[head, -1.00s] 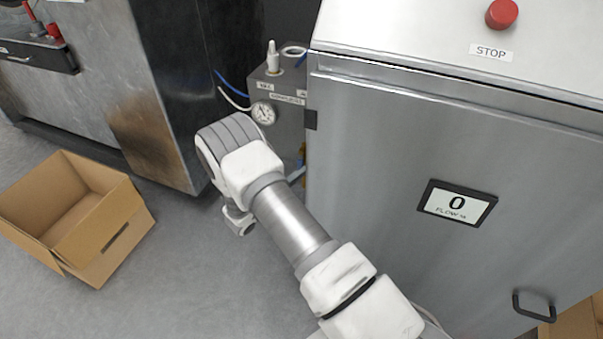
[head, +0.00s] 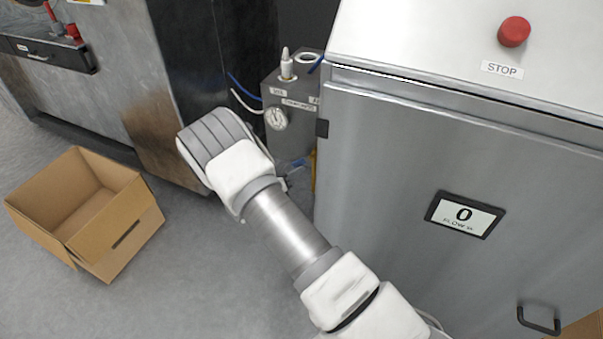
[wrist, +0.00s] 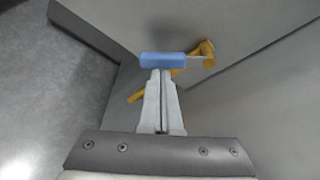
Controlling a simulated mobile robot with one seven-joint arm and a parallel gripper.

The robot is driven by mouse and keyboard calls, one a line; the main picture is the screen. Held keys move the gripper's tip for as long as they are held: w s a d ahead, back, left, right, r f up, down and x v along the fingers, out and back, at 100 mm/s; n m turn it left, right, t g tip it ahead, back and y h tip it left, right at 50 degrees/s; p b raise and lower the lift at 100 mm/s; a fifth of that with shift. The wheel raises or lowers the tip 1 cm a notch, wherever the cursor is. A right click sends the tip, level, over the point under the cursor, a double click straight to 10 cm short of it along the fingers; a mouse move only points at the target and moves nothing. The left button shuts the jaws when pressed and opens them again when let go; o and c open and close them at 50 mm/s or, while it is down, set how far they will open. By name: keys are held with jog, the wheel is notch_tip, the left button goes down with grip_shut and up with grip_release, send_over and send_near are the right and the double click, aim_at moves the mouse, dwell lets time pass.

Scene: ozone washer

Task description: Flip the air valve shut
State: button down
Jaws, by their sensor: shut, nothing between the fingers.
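The air valve's blue handle (wrist: 170,60) lies crosswise just ahead of my fingertips in the wrist view. It is joined to a yellow pipe fitting (wrist: 207,54), and more yellow pipe runs behind my fingers. My gripper (wrist: 160,76) is shut and empty, with its tips at the handle's lower edge; I cannot tell whether they touch it. In the head view the blue handle (head: 311,156) shows partly beside the cabinet's left edge, below the gauge box. My arm hides most of the gripper there.
The steel cabinet (head: 390,150) with a red stop button (head: 514,31) and a display (head: 464,214) reading 0 stands right. The gauge box (head: 290,125) is in the gap beside it. A dark machine stands left; an open cardboard box (head: 125,240) is on the floor.

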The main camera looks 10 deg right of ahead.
jog(key=m, duration=0.1)
jog(key=a+r+m+y, duration=0.1)
jog(key=shift+w+a+r+m+t+y, duration=0.1)
jog(key=shift+w+r+m+t+y, duration=0.1)
jog(key=shift+w+m+t+y, duration=0.15)
jog(key=shift+w+a+r+m+t+y, duration=0.15)
jog(key=shift+a+r+m+y, duration=0.1)
jog(key=shift+r+m, duration=0.25)
jog(key=shift+w+a+r+m+t+y, duration=0.1)
jog(key=shift+w+a+r+m+y, duration=0.1)
jog(key=shift+r+m, duration=0.3)
